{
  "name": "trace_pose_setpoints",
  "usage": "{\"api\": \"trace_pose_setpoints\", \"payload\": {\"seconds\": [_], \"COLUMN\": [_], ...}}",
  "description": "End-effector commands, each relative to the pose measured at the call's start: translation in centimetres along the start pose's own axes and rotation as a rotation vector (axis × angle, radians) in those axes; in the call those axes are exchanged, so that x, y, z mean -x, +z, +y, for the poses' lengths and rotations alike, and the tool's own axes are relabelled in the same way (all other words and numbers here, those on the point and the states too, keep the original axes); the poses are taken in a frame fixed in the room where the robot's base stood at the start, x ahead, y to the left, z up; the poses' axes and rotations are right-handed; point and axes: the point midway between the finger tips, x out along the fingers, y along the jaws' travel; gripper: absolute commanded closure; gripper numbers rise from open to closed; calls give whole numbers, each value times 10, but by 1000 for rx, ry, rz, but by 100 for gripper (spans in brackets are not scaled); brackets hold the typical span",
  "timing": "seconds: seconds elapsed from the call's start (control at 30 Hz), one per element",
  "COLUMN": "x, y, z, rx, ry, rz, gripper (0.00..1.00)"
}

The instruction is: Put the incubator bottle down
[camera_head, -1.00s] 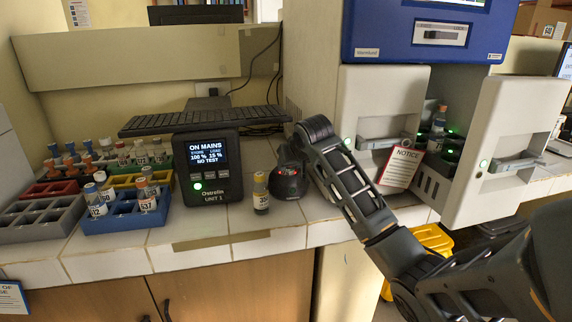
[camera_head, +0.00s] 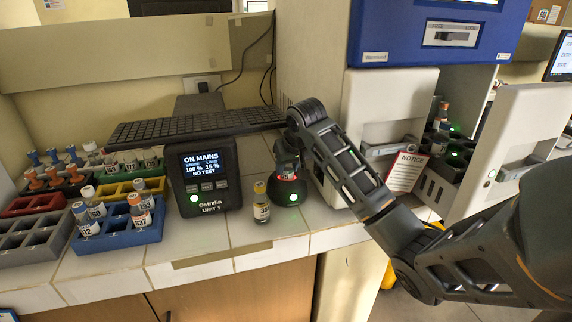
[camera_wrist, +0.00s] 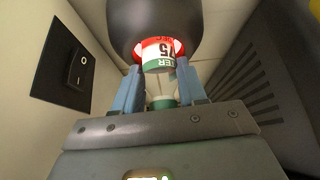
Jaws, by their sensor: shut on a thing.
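The bottle's other end meets a dark round body (camera_wrist: 152,20) with a red ring. In the head view my gripper (camera_head: 287,148) is over the round black device (camera_head: 288,186), whose front light is green. The bottle's lower part appears to sit in this device; whether it is fully seated is unclear.
A yellow-capped bottle (camera_head: 262,204) stands on the counter just left of the round device. A black display unit (camera_head: 208,175) and coloured racks (camera_head: 115,238) stand further left. The incubator (camera_head: 385,115) is at the right, with doors open. The counter front is partly clear.

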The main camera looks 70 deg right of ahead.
Motion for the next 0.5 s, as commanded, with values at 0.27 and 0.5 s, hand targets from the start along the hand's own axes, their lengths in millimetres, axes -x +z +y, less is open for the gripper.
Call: {"api": "trace_pose_setpoints", "payload": {"seconds": [0.27, 0.5], "x": [-3, -2], "y": [2, 1], "z": [-1, -1], "rx": [1, 1], "ry": [-2, -1], "rz": [1, 1], "gripper": [58, 35]}}
